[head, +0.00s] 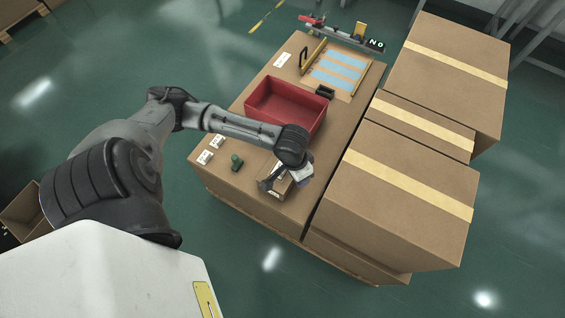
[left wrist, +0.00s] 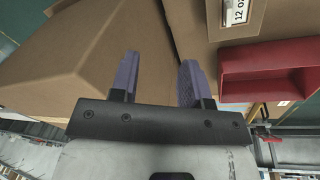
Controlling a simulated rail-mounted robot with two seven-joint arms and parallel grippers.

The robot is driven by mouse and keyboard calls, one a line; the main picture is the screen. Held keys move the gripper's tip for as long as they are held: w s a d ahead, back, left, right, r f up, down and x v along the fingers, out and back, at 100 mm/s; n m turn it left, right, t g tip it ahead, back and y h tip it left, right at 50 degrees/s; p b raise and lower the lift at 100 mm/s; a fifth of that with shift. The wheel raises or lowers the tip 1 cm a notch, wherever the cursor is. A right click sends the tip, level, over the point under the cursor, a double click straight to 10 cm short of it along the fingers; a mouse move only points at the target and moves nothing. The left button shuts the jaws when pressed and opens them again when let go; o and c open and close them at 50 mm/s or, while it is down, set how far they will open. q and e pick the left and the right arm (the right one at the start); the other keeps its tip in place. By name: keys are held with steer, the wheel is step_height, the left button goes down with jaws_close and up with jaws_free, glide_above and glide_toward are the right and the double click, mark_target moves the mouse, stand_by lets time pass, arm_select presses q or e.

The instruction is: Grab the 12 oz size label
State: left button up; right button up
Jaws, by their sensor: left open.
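The 12 oz size label (left wrist: 236,12) is a white card with dark print. In the left wrist view it lies on the brown cardboard surface at the top edge, partly cut off, beyond and right of my fingers. My left gripper (left wrist: 160,80) is open, with nothing between its two purple fingers. In the head view my left gripper (head: 272,186) is over the near end of the cardboard-topped table (head: 250,196). Two small white labels (head: 217,141) (head: 204,157) lie at the table's left edge; their print is too small to read there.
A red tray (head: 262,100) stands on the table beyond my gripper; it also shows in the left wrist view (left wrist: 260,88). A green-handled stamp-like object (head: 237,161) stands left of my gripper. Large taped cartons (head: 395,190) rise close on the right.

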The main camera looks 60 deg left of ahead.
arm_select(q)
steer(key=shift+w+a+f+n+g+y+b, duration=0.9)
steer(key=shift+a+f+n+b, duration=2.1)
steer(key=shift+a+f+b, duration=2.8)
steer(key=shift+t, duration=0.3)
steer(key=f+b, duration=0.2)
steer(key=f, duration=0.1)
steer(key=a+f+b, duration=0.1)
steer(key=f+b, duration=0.1)
steer(key=f, duration=0.1)
steer(key=shift+w+a, duration=0.15)
steer(key=shift+w, duration=0.05)
step_height(320, 180, down, 4)
steer(key=b, duration=0.3)
steer(key=shift+a+f+b, duration=0.1)
steer(key=shift+f+b, duration=0.05)
steer(key=shift+b, duration=0.15)
steer(key=shift+f, duration=0.45)
arm_select(e)
step_height(320, 180, down, 22)
steer(key=shift+f, duration=0.15)
steer(key=shift+a, duration=0.1)
arm_select(q)
steer(key=shift+c, duration=1.3)
jaws_close()
